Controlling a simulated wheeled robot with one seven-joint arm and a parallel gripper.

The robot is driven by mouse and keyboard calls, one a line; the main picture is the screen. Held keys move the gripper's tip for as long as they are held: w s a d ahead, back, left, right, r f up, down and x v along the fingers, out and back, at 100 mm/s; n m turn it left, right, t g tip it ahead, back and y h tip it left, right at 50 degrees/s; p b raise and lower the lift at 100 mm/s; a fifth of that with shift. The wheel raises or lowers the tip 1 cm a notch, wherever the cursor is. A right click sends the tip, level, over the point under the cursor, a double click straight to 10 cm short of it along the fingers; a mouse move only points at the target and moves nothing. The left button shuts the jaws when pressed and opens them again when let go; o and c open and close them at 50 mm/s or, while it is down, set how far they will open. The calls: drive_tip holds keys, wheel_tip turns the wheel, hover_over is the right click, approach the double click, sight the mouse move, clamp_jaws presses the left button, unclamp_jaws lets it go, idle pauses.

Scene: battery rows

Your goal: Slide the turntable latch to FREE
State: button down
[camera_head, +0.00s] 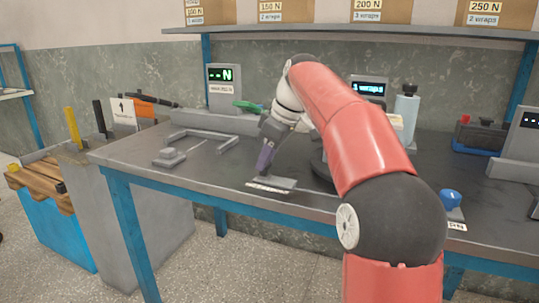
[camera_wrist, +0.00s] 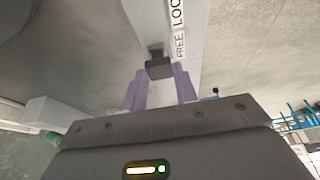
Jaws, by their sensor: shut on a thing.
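The turntable latch is a grey plate (camera_head: 282,182) near the table's front edge, with a white label strip. In the wrist view its strip (camera_wrist: 180,40) reads FREE and LOC, the rest cut off by the frame edge. The latch's dark knob (camera_wrist: 158,67) sits beside the plate's slot, nearer the FREE end of the strip. My gripper (camera_head: 263,171), with purple fingers, points down at the latch; in the wrist view the fingers (camera_wrist: 159,80) are shut on the knob, one on each side. The dark turntable (camera_head: 320,167) is mostly hidden behind my arm.
A display (camera_head: 222,88) stands behind. A blue knob (camera_head: 450,198) is at the right front. The bench's front left is clear.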

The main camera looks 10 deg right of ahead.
drive_tip(key=c, duration=1.1)
unclamp_jaws()
drive_tip(key=p+v, duration=0.2)
drive_tip(key=v, duration=0.5)
drive_tip(key=shift+d+r, duration=0.1)
drive_tip(key=shift+r, duration=0.3)
drive_tip(key=shift+s, duration=0.1)
